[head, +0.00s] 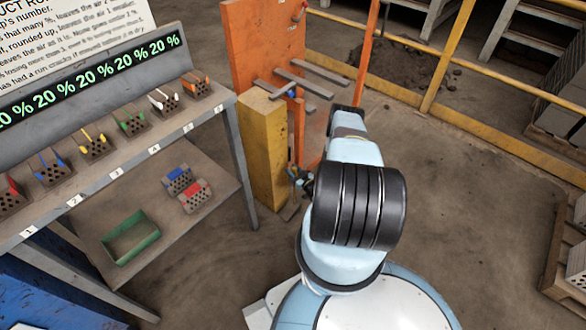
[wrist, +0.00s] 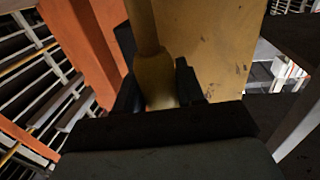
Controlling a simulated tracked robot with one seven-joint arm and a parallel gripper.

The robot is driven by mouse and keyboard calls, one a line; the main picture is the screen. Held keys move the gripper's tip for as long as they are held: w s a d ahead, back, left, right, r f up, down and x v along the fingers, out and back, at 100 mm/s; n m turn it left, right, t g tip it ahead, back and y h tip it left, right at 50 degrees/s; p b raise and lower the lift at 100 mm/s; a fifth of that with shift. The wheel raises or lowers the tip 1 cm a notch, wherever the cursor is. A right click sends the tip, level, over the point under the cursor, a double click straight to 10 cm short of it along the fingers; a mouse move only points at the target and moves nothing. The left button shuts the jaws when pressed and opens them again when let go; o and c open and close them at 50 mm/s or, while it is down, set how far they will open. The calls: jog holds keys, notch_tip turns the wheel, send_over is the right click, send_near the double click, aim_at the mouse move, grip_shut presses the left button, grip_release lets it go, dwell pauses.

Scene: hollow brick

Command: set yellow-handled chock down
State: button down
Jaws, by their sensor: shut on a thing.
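In the wrist view my gripper (wrist: 157,88) is shut on an upright, dull yellow handle (wrist: 143,28), taken to be the chock's handle. The rest of the chock is hidden there. In the head view my gripper (head: 300,178) is low beside the yellow post, largely hidden behind my arm. A small brownish piece (head: 290,209) shows below it near the floor; I cannot tell whether this is the chock's body or whether it touches the floor.
The yellow post (head: 268,150) and orange forked frame (head: 262,45) stand close by my gripper. A bench (head: 220,100) with several bricks, and a green tray (head: 130,237) below, is at left. A yellow railing (head: 480,140) runs behind.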

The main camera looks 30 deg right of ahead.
jog(key=shift+f, duration=0.15)
jog(key=c, duration=0.7)
grip_release()
jog(key=shift+s, duration=0.1)
jog(key=s, duration=0.4)
jog(key=s+d, duration=0.1)
jog(key=s, duration=0.2)
jog(key=s+d, duration=0.1)
jog(key=s, duration=0.3)
jog(key=shift+s+d, duration=0.15)
jog(key=shift+s, duration=0.15)
